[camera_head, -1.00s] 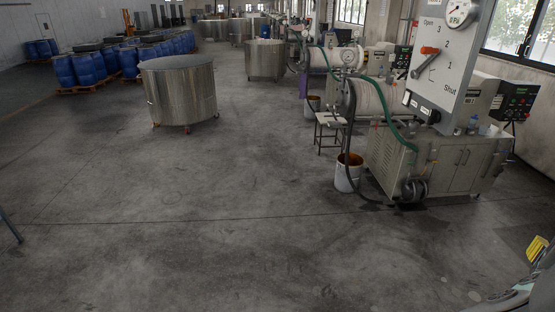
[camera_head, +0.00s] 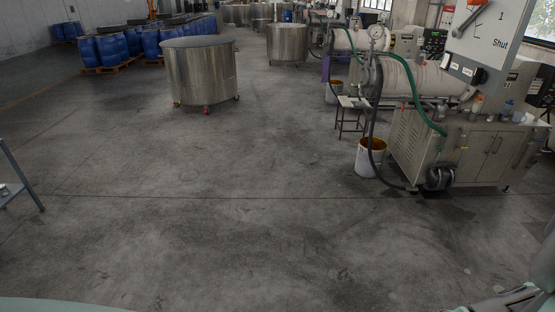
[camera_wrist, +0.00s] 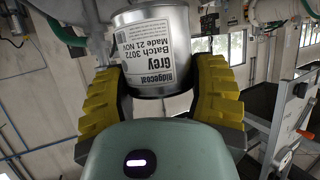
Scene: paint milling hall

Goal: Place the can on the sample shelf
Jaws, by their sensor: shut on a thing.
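The can (camera_wrist: 155,50) is a silver metal tin with a white label reading "Ridgecoat Grey, Batch 3072". It appears upside down in the wrist view. My gripper (camera_wrist: 160,82) has yellow ribbed fingers, one on each side of the can, and is shut on it. The gripper and can do not show in the head view. I cannot pick out the sample shelf for certain. A grey metal frame (camera_head: 22,178) with a small pale thing on it is cut off at the left edge of the head view.
A wide steel vat (camera_head: 202,75) on wheels stands ahead on the left. A milling machine (camera_head: 460,150) with a white bucket (camera_head: 366,162) beside it stands on the right. Blue drums (camera_head: 112,50) are at the back left. The concrete floor (camera_head: 230,220) between is clear.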

